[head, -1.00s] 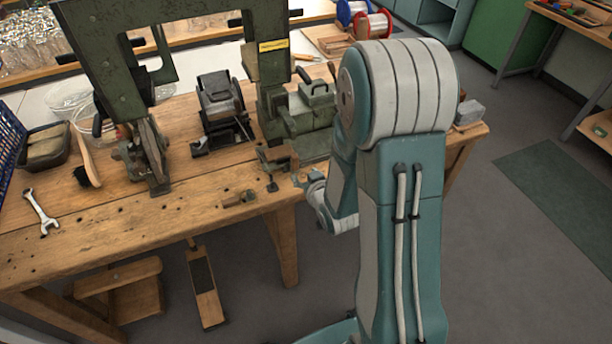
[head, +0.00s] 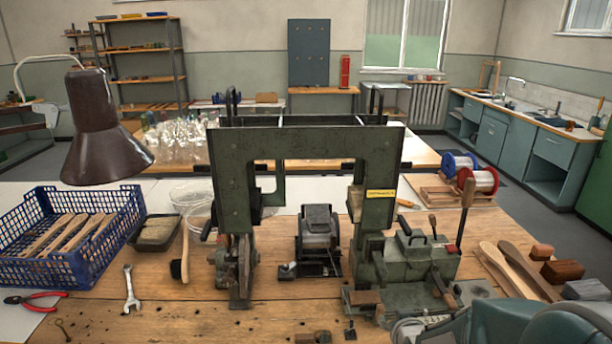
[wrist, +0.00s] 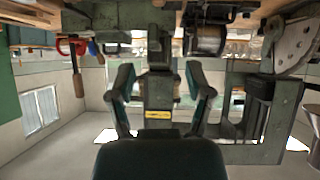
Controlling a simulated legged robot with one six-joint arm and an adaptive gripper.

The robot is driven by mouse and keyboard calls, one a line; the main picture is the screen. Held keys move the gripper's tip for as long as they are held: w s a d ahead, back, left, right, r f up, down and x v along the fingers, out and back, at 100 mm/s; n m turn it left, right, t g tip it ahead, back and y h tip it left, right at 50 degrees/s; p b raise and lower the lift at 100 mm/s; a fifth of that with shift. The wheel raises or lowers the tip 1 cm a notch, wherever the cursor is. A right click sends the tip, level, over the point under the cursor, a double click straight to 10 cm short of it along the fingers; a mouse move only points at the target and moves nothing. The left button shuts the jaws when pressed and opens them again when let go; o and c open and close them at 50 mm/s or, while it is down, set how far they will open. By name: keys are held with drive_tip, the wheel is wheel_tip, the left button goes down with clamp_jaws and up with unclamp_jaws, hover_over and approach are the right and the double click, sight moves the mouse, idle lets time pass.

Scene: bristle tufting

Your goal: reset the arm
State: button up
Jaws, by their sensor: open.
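My gripper (wrist: 160,70) shows in the wrist view with its two dark fingers apart and nothing held between them. The wrist picture is upside down. Beyond the fingers stands the green tufting machine (wrist: 158,90), its post with the yellow label lying between them in the picture; the distance to it is unclear. In the head view my teal and grey arm (head: 500,325) fills only the bottom right corner, and the fingers cannot be made out there. The green machine frame (head: 310,143) stands upright on the wooden workbench (head: 190,325).
A blue crate (head: 110,240) with wooden handles and a brown lamp (head: 100,130) stand at the left. A wrench (head: 131,290) and red pliers (head: 35,298) lie in front. Wooden brush backs (head: 520,265) and blocks (head: 562,271) lie right of the machine, near my arm.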

drive_tip(key=s+a+r+g, duration=0.2)
drive_tip(key=s+r, duration=0.4)
drive_tip(key=s, duration=0.4)
drive_tip(key=s+a+r+g, duration=0.2)
drive_tip(key=s+r, duration=0.5)
drive_tip(key=s, duration=0.4)
drive_tip(key=shift+a+r+g+y, duration=0.2)
drive_tip(key=shift+g+y, duration=0.1)
drive_tip(key=shift+g, duration=0.4)
drive_tip(key=shift+d+m, duration=0.15)
drive_tip(key=shift+m, duration=0.15)
